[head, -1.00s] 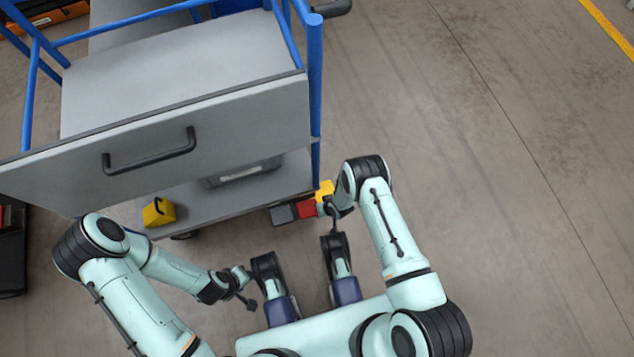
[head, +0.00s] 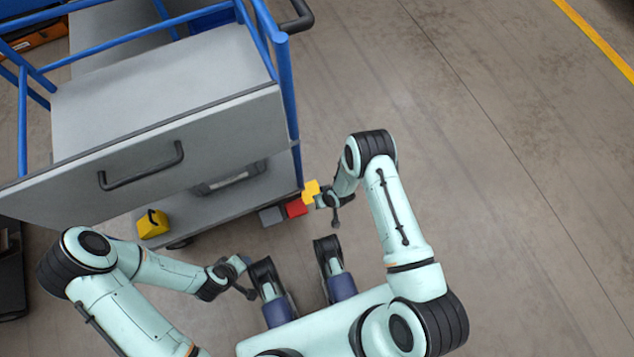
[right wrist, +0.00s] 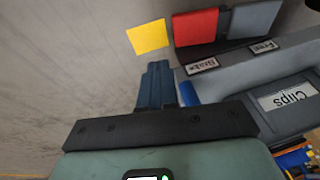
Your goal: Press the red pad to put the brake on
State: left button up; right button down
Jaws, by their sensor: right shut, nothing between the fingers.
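The red pad (head: 296,208) is low at the cart's near right corner, between a grey pad (head: 271,216) and a yellow block (head: 311,192). In the right wrist view the red pad (right wrist: 195,27) has a label reading "Brake" below it; the grey pad (right wrist: 254,18) has one reading "Free". My right gripper (right wrist: 158,66) is shut and empty, its fingertips below the yellow square and left of the red pad in that view, apart from the red pad in the picture. In the head view my right gripper (head: 322,199) is beside the yellow block. My left gripper (head: 246,277) hangs in front of the cart; its fingers are unclear.
The grey cart (head: 150,150) with blue rails (head: 287,100) fills the upper left. A yellow block (head: 152,223) sits on its lower shelf. A dark case (head: 8,270) stands at the left edge. The floor to the right is open.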

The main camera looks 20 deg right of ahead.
pick_arm(q)
jog(key=shift+s+d+r, duration=0.25)
jog(key=shift+s+r, duration=0.05)
jog(key=shift+s, duration=0.25)
pick_arm(e)
jog(key=shift+v, duration=0.95)
jog(key=shift+d, duration=0.2)
